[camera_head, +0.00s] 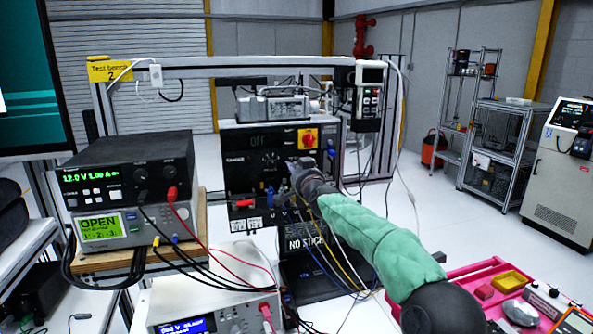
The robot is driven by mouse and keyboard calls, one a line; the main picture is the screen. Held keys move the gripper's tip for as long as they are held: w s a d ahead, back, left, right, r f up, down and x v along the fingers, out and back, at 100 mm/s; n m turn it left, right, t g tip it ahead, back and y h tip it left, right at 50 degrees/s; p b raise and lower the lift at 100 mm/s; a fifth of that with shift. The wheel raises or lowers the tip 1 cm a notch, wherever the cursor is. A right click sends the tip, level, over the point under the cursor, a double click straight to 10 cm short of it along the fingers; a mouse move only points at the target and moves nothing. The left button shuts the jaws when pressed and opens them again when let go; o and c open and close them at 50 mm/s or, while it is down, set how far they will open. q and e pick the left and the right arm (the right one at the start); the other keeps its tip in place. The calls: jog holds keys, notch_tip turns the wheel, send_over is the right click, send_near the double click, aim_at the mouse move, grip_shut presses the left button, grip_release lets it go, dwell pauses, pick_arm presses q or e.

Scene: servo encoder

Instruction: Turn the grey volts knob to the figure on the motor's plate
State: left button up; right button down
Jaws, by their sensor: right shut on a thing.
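My right gripper (298,174) reaches in from the lower right on its green-sleeved arm and is at the front of the dark control panel (236,178). It is shut on what appears to be the grey volts knob; the gripper hides the knob, so I cannot read its setting. The panel shows the word OFF. A grey motor-like unit with a pale plate (286,108) sits above the panel; the plate's figure is too small to read. My left gripper is not in view.
A red-and-yellow switch (308,138) is just above my right gripper. A power supply (130,172) reading about 12.0 V stands at left. Loose cables hang below the panel. A pink tray (462,272) lies at lower right.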

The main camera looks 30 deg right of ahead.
jog(key=shift+d+r, duration=0.1)
jog(key=shift+r, duration=0.25)
jog(key=c, duration=1.3)
grip_release()
jog(key=shift+o, duration=1.2)
jog(key=shift+f, duration=0.15)
jog(key=v, duration=1.2)
